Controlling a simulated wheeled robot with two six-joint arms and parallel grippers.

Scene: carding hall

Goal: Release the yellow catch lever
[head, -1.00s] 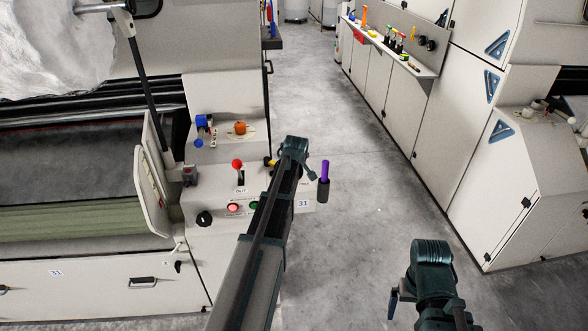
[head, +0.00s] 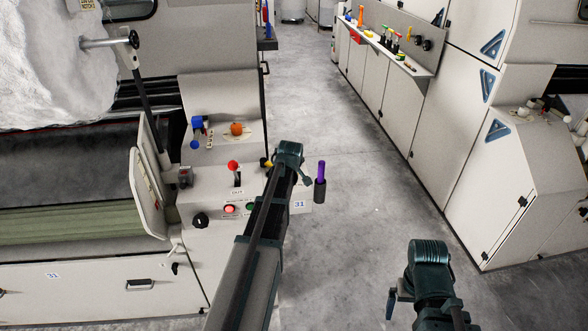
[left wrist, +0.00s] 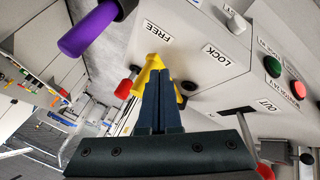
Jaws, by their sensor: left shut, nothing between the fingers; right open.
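The yellow catch lever (left wrist: 150,66) shows in the left wrist view on a white machine face, by printed FREE and LOCK labels. Its upper end is on the FREE side. My left gripper (left wrist: 163,92) is shut with nothing between the fingers; its tips lie over the lever and hide part of it. I cannot tell whether they touch it. In the head view my left wrist covers most of the lever; a small yellow bit (head: 266,162) shows beside it. My right gripper (head: 391,302) is open, low over the floor, away from the machine.
A purple handle (head: 321,172) sticks out right of the left wrist. The console also has a red-knobbed lever (head: 233,165), a black knob (head: 200,220) and an orange knob (head: 237,129). The grey floor aisle (head: 375,190) is clear; white cabinets (head: 480,120) stand right.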

